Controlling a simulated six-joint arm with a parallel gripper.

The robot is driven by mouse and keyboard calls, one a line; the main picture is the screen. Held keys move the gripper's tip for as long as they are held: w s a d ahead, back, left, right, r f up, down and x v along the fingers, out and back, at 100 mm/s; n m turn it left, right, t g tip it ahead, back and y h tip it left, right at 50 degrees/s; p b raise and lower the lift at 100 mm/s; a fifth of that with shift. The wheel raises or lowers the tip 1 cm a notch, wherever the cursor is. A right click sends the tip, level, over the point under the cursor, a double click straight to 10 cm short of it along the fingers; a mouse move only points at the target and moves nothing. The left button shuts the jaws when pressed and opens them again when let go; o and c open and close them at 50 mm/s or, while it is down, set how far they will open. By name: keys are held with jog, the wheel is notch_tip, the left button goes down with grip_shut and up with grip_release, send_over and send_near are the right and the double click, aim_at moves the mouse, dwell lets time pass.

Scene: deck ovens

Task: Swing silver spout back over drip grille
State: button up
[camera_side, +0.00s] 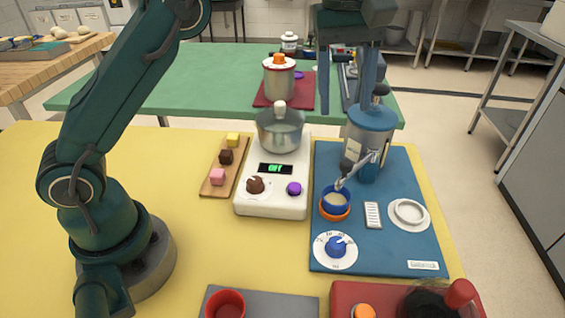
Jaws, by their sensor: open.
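The blue-grey dispenser (371,130) stands upright on the blue mat (400,250) at the right. Its silver spout (352,173) points down and left, with its tip over a blue cup (335,202) in an orange holder. The white slotted drip grille (373,215) lies flat to the right of the cup, and the spout tip is not over it. My gripper (368,75) is open and points down at the top of the dispenser, near its dark knob (380,90). I cannot tell whether it touches the dispenser. It is well above the spout.
A white ring dish (408,214) and a blue dial (336,246) are on the same mat. A white scale (273,195) with a pot (280,132) stands to the left, beside a wooden board (222,180) with coloured cubes. A red tray (380,292) is at the front.

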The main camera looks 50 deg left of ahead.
jog(key=s+a+r+m+t, duration=0.2)
jog(key=s+a+r, duration=0.35)
jog(key=s, duration=0.35)
jog(key=s+a+f+m+t, duration=0.1)
jog(key=s+f+m+t, duration=0.1)
jog(key=s+f+m, duration=0.4)
jog(key=s+f, duration=0.2)
jog(key=s, duration=0.1)
jog(key=shift+s+a, duration=0.2)
jog(key=shift+s, duration=0.1)
dwell(0.5)
jog(key=shift+f, duration=0.1)
